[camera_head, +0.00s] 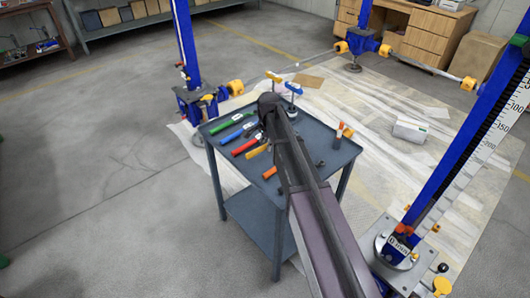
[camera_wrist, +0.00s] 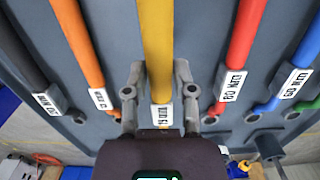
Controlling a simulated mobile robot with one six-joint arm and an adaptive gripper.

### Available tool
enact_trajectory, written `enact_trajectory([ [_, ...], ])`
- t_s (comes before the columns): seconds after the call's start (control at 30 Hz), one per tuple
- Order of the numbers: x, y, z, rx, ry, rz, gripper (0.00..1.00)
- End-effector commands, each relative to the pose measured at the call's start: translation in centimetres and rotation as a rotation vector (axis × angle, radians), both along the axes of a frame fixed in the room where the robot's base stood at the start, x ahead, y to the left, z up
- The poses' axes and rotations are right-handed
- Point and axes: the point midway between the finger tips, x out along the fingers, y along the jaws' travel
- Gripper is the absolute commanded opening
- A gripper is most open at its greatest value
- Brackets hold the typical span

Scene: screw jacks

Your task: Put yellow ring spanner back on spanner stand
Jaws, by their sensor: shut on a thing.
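The yellow ring spanner (camera_wrist: 157,35) runs up the middle of the wrist view, a white label near its lower end. My gripper (camera_wrist: 158,78) has one finger on each side of it and is shut on it. In the head view part of the yellow spanner (camera_head: 258,152) shows beside my arm, which hides my gripper there. The spanner lies in a row over the blue-grey trolley top (camera_head: 325,163), between the orange spanner (camera_wrist: 83,50) and the red spanner (camera_wrist: 242,45). I cannot make out a separate spanner stand, nor whether the yellow spanner touches the surface.
A dark spanner (camera_wrist: 25,55), a blue spanner (camera_wrist: 305,55) and a green spanner (camera_head: 228,123) lie in the same row. Small upright tools stand at the trolley's back and right. Blue screw jack columns (camera_head: 184,45) stand around. Open floor (camera_head: 90,190) is at left.

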Motion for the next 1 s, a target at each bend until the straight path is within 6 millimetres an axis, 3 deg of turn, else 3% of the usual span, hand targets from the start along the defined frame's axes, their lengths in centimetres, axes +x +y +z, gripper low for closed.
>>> enact_trajectory([
  [0.3,0.0,0.0,-2.7,0.0,0.0,-0.001,0.0],
  [0.9,0.0,-0.1,-3.2,0.0,0.0,-0.002,0.0],
  [0.93,0.0,-0.1,-3.1,0.0,0.0,-0.002,0.43],
  [1.0,0.0,-0.1,-3.1,0.0,0.0,-0.002,0.63],
])
